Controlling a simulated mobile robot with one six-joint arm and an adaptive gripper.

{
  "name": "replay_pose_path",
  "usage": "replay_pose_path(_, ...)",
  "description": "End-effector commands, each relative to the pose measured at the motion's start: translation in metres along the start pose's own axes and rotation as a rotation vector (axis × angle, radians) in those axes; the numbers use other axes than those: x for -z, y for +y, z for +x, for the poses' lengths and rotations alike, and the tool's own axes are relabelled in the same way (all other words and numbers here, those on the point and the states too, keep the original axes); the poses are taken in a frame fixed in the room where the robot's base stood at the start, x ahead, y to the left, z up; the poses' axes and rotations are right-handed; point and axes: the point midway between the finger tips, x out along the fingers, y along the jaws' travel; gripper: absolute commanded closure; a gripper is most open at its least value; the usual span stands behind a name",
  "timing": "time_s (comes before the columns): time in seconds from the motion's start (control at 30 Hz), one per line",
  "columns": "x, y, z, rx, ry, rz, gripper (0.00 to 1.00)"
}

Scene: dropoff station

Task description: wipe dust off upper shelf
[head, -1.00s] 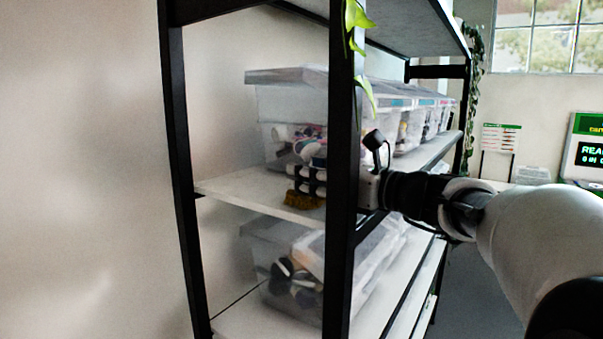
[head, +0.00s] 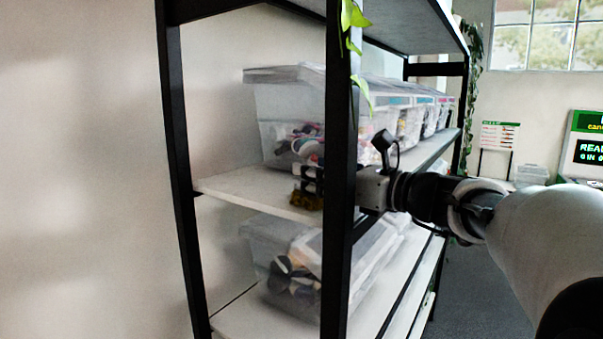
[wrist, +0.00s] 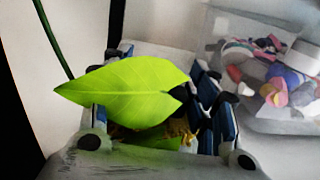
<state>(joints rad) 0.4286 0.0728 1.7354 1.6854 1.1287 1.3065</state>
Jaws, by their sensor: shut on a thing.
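My gripper (head: 309,181) reaches past the black front post to the near end of the upper shelf (head: 240,186), a white board in a black frame. It is shut on a brush with yellow-brown bristles (head: 306,201), which sit at or just above the shelf surface; contact is unclear. In the wrist view, a green leaf (wrist: 125,88) covers much of the fingers (wrist: 158,115), and only a little of the bristles (wrist: 178,128) shows. The brush's handle is hidden. Dust cannot be made out.
A clear lidded bin (head: 285,105) with mixed items stands on the shelf behind the gripper, with more bins in a row beyond. Another bin (head: 270,240) is on the shelf below. A vine (head: 352,40) hangs along the black post (head: 340,240). The shelf's left end is bare.

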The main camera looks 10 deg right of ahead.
Motion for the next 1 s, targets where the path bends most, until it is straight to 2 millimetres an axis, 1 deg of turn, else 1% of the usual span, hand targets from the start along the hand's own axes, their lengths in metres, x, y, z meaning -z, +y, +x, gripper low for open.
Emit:
replay_pose_path(0.2, 0.000, 0.002, 0.017, -0.002, 0.003, 0.002, 0.72)
replay_pose_path(0.37, 0.001, 0.002, 0.020, 0.000, 0.002, 0.002, 0.72)
replay_pose_path(0.57, 0.000, 0.001, 0.012, 0.001, 0.002, 0.001, 0.72)
replay_pose_path(0.83, -0.001, -0.001, -0.007, 0.001, 0.001, 0.001, 0.72)
replay_pose_path(1.0, -0.001, -0.001, -0.009, 0.000, 0.001, 0.001, 0.72)
